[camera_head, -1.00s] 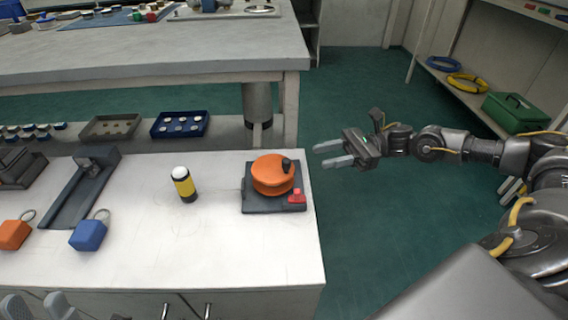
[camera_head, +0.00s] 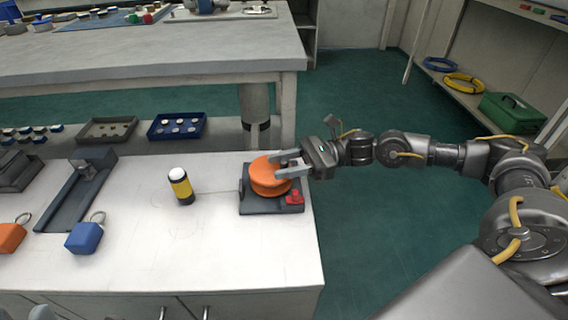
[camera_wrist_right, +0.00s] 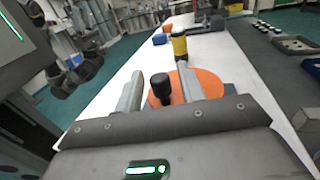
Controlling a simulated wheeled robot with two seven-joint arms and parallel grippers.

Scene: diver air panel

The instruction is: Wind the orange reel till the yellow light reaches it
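The orange reel (camera_head: 266,183) sits on a dark base (camera_head: 262,204) at the right end of the white bench. Its upright black knob (camera_wrist_right: 161,87) shows in the right wrist view. My right gripper (camera_head: 277,166) is over the reel, its fingers open on either side of the knob; gaps show, and I cannot tell whether either finger touches. The yellow light (camera_head: 181,187), a yellow and black cylinder with a white top, stands upright left of the reel, apart from it. A thin line runs between them. At the bottom left only a small grey piece, perhaps my left gripper (camera_head: 38,313), shows.
A red block (camera_head: 294,197) is on the base's front right corner. Blue (camera_head: 84,237) and orange (camera_head: 11,238) tags with rings and a dark rail (camera_head: 66,205) lie to the left. The bench between light and reel is clear apart from the line.

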